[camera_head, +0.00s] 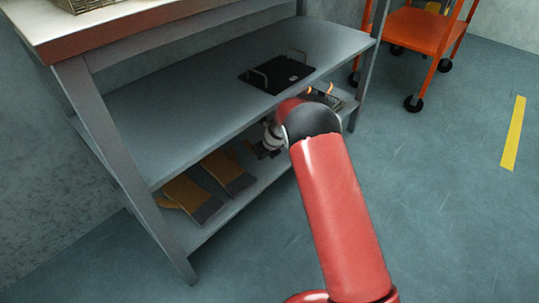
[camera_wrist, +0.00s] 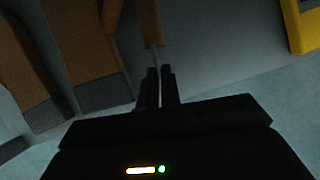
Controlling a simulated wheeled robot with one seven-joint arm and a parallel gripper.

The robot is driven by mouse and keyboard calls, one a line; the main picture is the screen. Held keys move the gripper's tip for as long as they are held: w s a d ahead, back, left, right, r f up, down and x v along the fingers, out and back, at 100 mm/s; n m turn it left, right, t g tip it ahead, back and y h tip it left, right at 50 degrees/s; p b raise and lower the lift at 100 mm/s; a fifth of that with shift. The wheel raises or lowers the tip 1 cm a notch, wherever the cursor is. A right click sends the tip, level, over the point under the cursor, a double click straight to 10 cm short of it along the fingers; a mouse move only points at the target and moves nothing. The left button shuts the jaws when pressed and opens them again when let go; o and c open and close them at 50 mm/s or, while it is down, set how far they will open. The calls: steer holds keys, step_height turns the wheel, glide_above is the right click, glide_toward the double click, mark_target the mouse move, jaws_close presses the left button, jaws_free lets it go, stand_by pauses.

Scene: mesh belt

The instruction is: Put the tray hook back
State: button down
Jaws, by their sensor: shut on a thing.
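My gripper (camera_wrist: 160,70) is shut on a thin grey rod (camera_wrist: 155,56), which leads up to a brown handle (camera_wrist: 149,22); this looks like the tray hook. The far end of the hook is hidden by the fingers and the dark gripper body. In the head view my gripper (camera_head: 264,150) is low beside the bottom shelf, mostly hidden behind my red arm, and the hook cannot be made out there.
The bottom shelf (camera_head: 215,222) holds brown mitts with grey cuffs (camera_head: 186,197), close left of my gripper in the wrist view (camera_wrist: 95,45). A black tray with two handles (camera_head: 278,74) lies on the shelf above. An orange cart (camera_head: 420,28) stands behind; open floor lies right.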

steer(key=shift+w+a, duration=0.3)
steer(key=shift+a, duration=0.2)
steer(key=shift+d+f+b, duration=0.1)
steer(key=shift+f+b, duration=0.75)
steer(key=shift+f, duration=1.15)
steer(key=c, duration=1.5)
jaws_free()
steer(key=shift+r, duration=0.1)
